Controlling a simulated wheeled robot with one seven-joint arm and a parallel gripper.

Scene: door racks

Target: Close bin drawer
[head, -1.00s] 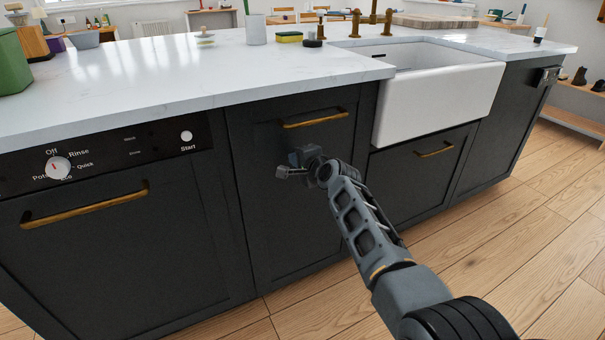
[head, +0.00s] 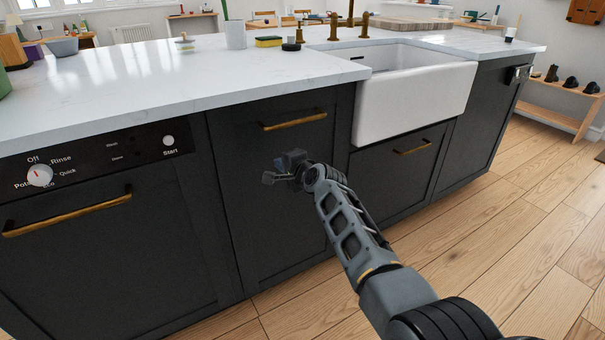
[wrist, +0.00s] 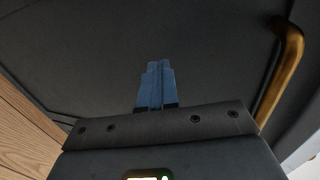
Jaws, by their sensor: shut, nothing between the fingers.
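The bin drawer (head: 270,215) is the tall dark panel with a brass bar handle (head: 293,120), between the dishwasher and the sink. In the head view its front looks about level with the neighbouring fronts. My gripper (head: 268,178) is in front of the panel, below the handle. In the wrist view the gripper's fingers (wrist: 157,85) are together and empty, pointing at the dark panel, and the brass handle (wrist: 283,75) is at the right. I cannot tell whether the fingers touch the panel.
The dishwasher (head: 110,235) with its brass handle is at the left. The white sink (head: 415,105) juts out at the right above another drawer (head: 400,165). The white countertop (head: 150,85) overhangs the fronts. Wooden floor (head: 500,250) is clear at the right.

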